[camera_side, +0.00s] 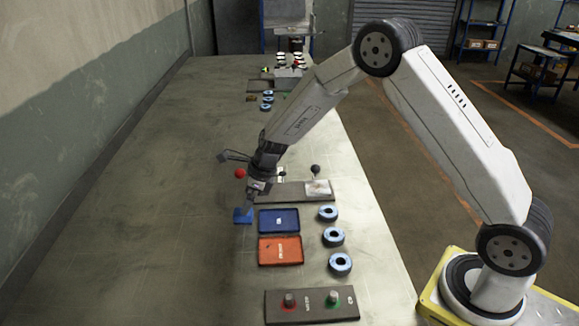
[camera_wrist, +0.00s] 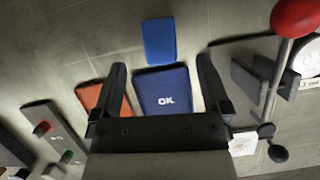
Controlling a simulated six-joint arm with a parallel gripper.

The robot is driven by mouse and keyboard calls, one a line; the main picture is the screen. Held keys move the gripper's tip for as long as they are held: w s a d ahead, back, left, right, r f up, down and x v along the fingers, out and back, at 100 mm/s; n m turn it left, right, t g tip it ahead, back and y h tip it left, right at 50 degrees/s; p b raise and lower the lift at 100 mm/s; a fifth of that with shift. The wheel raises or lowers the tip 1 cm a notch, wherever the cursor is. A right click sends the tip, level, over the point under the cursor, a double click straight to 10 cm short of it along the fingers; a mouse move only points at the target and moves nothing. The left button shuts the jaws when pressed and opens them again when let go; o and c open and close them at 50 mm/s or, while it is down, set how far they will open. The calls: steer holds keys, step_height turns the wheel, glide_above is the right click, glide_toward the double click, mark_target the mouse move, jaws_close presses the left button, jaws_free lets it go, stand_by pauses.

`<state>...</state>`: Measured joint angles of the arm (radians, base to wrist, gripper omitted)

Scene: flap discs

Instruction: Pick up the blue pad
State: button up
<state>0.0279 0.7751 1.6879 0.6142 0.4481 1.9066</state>
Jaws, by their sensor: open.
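The blue pad (camera_side: 242,217) lies flat on the bench just left of the blue tray. In the wrist view it is a plain blue rectangle (camera_wrist: 159,41), ahead of the fingertips and sideways between them. My gripper (camera_side: 251,203) points down close above and beside the pad in the side view. In the wrist view my gripper (camera_wrist: 161,68) has its fingers wide apart with nothing held between them. The blue tray marked OK (camera_side: 279,220) shows between the fingers in the wrist view (camera_wrist: 163,88). I cannot tell the exact height above the pad.
An orange tray (camera_side: 280,251) sits in front of the blue one. Several blue rings (camera_side: 333,237) stand to the right. A button panel (camera_side: 312,304) is nearest. A fixture with a red ball (camera_wrist: 297,16) is close to my gripper. The bench's left side is clear.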

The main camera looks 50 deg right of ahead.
steer(key=shift+w+a+f, duration=0.1)
steer(key=shift+f, duration=0.2)
steer(key=shift+x, duration=2.45)
jaws_close()
steer(key=shift+r, duration=0.15)
